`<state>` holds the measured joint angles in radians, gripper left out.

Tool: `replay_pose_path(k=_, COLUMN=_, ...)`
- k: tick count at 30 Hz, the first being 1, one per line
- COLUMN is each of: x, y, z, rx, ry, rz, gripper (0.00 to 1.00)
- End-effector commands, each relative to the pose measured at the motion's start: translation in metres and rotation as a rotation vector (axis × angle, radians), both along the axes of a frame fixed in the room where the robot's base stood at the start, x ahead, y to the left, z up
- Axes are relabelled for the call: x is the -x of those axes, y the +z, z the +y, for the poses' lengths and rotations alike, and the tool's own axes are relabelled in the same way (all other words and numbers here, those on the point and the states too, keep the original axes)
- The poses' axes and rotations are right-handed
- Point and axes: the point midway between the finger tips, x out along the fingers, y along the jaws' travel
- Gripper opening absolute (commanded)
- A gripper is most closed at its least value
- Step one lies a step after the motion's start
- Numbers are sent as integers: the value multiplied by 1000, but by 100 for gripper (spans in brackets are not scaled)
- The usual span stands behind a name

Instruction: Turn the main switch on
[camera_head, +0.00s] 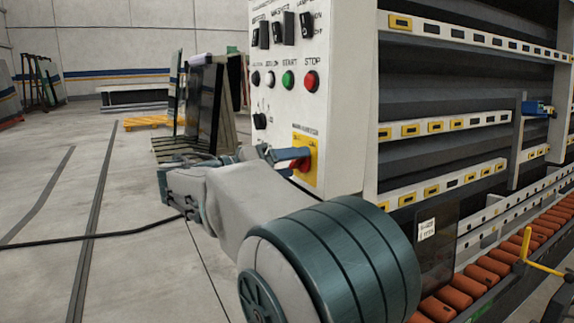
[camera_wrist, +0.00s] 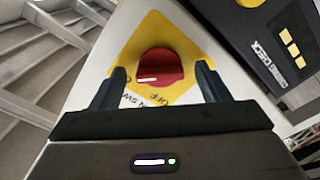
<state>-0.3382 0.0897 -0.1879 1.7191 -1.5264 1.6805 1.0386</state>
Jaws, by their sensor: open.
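The main switch is a red rotary knob (camera_wrist: 160,67) on a yellow plate (camera_wrist: 152,32), fixed to the front of the white control panel. In the head view the knob (camera_head: 304,163) shows partly behind my gripper on the lower part of the panel. In the wrist view a white mark lies on the knob's left side, and "OFF" is printed on the plate. My gripper (camera_wrist: 161,85) is open, with one dark finger to each side of the knob. I cannot tell whether the fingers touch it. In the head view my gripper (camera_head: 275,155) points at the knob from the left.
Above the switch are a green start button (camera_head: 288,81), a red stop button (camera_head: 312,81) and several black selector switches. The washer's conveyor (camera_head: 500,265) with orange rollers is at the right. A glass rack (camera_head: 205,100) stands behind. The floor at the left is mostly clear.

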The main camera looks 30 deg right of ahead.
Motion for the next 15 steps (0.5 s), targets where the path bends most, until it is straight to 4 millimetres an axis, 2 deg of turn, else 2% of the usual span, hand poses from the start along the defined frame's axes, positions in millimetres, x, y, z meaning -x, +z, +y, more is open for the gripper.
replay_pose_path(k=5, x=0, y=1, z=11, rx=1, ry=2, rz=0, gripper=69)
replay_pose_path(k=8, x=0, y=1, z=29, rx=1, ry=5, rz=1, gripper=69)
replay_pose_path(k=15, x=2, y=1, z=85, rx=1, ry=5, rz=1, gripper=69)
